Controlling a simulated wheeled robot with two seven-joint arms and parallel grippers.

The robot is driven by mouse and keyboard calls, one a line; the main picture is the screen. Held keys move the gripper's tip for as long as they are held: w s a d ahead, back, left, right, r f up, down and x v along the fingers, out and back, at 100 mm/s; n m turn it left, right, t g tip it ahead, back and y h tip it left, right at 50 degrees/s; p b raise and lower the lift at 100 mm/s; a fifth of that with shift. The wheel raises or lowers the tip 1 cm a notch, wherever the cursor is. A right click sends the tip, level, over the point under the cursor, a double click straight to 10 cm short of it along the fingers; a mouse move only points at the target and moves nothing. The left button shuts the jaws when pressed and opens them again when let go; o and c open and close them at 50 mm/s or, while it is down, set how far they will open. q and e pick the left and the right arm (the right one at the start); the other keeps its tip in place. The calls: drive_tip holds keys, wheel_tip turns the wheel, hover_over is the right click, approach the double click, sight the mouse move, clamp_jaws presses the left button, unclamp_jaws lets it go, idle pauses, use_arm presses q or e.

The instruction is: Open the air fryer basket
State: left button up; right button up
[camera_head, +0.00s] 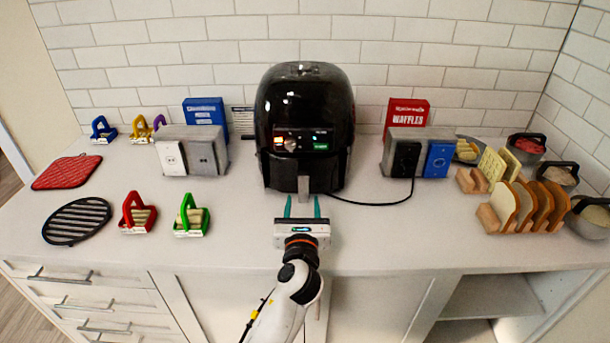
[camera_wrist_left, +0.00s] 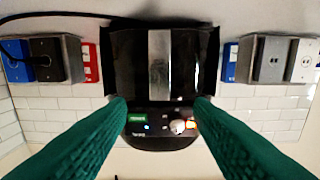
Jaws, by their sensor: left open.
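The black air fryer (camera_head: 304,115) stands against the tiled wall at the back middle of the counter. Its basket front looks shut, and a grey handle (camera_head: 304,187) sticks out low at the front. My left gripper (camera_head: 303,200) is open and empty in front of the fryer, its two teal fingers pointing at it, one to each side of the handle's line. In the left wrist view, which is upside down, the handle (camera_wrist_left: 160,55) is centred between the green fingers. Whether the fingertips reach alongside the handle is hard to tell. My right gripper is not in view.
Outlet boxes (camera_head: 191,152) (camera_head: 418,152) flank the fryer, and a black cord (camera_head: 375,202) runs to the right one. Red and green clip-like holders (camera_head: 137,214) (camera_head: 191,217) stand left of my gripper. Bread slices (camera_head: 528,205) stand at right. The counter just right of my gripper is clear.

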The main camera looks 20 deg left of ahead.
sight(303, 181)
use_arm(q)
drive_tip(key=x, duration=0.3)
drive_tip(key=shift+w+a+r, duration=0.1)
drive_tip(key=shift+w, duration=0.2)
drive_tip(key=x, duration=0.5)
drive_tip(key=shift+w, duration=0.25)
drive_tip(key=shift+w+a, duration=0.15)
drive_tip(key=shift+w, duration=0.2)
clamp_jaws()
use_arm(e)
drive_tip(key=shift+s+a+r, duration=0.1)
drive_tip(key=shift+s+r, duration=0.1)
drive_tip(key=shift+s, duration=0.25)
